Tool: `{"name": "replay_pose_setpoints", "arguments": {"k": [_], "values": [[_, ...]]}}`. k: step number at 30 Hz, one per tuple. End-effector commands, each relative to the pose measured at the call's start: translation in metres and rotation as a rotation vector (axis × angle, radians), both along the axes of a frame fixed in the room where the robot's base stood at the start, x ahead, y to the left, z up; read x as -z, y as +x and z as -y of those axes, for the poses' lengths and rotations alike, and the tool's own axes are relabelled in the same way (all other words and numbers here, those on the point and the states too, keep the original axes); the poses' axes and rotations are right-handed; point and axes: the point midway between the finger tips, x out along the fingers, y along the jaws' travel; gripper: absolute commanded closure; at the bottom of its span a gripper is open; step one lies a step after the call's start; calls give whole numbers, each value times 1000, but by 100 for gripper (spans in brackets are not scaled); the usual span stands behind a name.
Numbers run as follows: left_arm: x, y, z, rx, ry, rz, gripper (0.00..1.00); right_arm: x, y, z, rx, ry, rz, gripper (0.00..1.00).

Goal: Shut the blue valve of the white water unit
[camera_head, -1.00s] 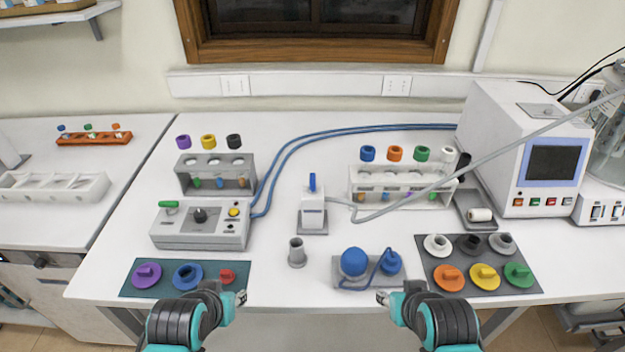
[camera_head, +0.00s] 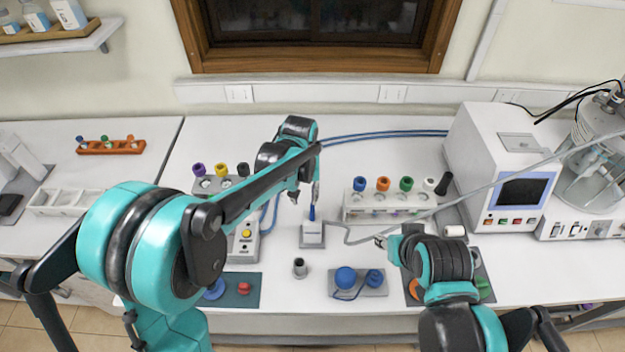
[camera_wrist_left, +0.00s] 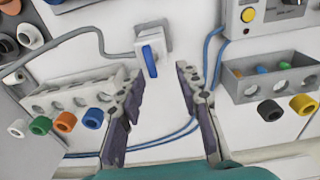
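The white water unit (camera_head: 313,234) stands upright on a grey base in the middle of the table. Its blue valve (camera_head: 312,212) is a lever on top. In the left wrist view the valve (camera_wrist_left: 150,58) is a blue lever on the white unit body (camera_wrist_left: 152,38). My left gripper (camera_head: 303,193) is just above the valve in the head view. In the left wrist view the left gripper (camera_wrist_left: 158,74) is open and empty, with the lever's end around the gap between its fingertips; contact cannot be told. My right gripper (camera_head: 381,242) is low at the right, its opening unclear.
A tube rack (camera_head: 400,207) stands right of the unit, with a grey hose (camera_head: 350,237) between. A grey control box (camera_head: 245,245) is at the left, partly behind my left arm. A small metal cup (camera_head: 299,268) and a pad with blue parts (camera_head: 370,290) are in front.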

Motion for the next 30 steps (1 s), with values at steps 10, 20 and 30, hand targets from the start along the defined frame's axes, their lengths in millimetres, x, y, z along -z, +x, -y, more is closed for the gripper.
{"name": "replay_pose_setpoints", "arguments": {"k": [10, 20, 30], "values": [[14, 12, 23, 0, 19, -62, 66, -28, 0, 0, 0, 0, 0, 60], [65, 12, 22, 0, 19, -60, 66, -28, 0, 0, 0, 0, 0, 60], [81, 11, 22, 0, 19, -60, 66, -28, 0, 0, 0, 0, 0, 60]]}}
